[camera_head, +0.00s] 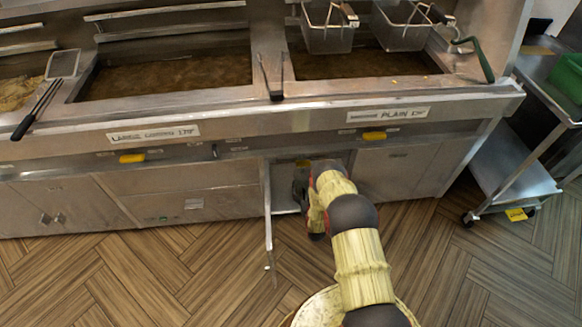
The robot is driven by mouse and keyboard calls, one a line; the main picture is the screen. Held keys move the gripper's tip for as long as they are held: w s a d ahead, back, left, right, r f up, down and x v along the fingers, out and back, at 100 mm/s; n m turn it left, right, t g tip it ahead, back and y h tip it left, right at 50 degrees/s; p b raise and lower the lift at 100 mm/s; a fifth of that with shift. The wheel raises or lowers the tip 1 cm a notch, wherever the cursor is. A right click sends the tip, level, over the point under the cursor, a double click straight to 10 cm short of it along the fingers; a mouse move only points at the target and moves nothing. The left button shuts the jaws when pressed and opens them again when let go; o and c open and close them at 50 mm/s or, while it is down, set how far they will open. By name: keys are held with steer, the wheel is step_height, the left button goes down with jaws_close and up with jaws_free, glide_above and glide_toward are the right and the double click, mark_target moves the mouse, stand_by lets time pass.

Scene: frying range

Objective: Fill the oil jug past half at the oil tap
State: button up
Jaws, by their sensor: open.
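My arm reaches forward to an open compartment (281,190) in the front of the frying range (300,118). My gripper (300,186) is at the mouth of this compartment, small and dark and partly hidden by my own wrist. It is open. A small yellow part (303,162) shows at the top of the compartment, just above my gripper; I cannot tell if it belongs to the oil tap. I cannot make out the oil jug; the compartment's inside is largely covered by my arm.
The compartment's door (268,225) stands open to the left of my arm. Yellow handles (132,158) (374,136) stick out from the range front. Oil vats, baskets (328,30) and tongs (270,80) are above. A metal cart (510,165) stands at right. The wooden floor is clear.

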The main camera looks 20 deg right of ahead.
mark_target(304, 167)
steer(key=w+r+b, duration=0.1)
steer(key=w, duration=0.1)
steer(key=w+d+r+t+b, duration=0.1)
steer(key=w+r, duration=0.1)
steer(key=w, duration=0.1)
steer(key=w+d+r+t+b, duration=0.1)
steer(key=w, duration=0.1)
steer(key=shift+w+d+r+h, duration=0.15)
steer(key=shift+w+r+h, duration=0.15)
steer(key=shift+w, duration=0.1)
steer(key=c, duration=0.4)
steer(key=c, duration=0.7)
steer(key=shift+c, duration=0.3)
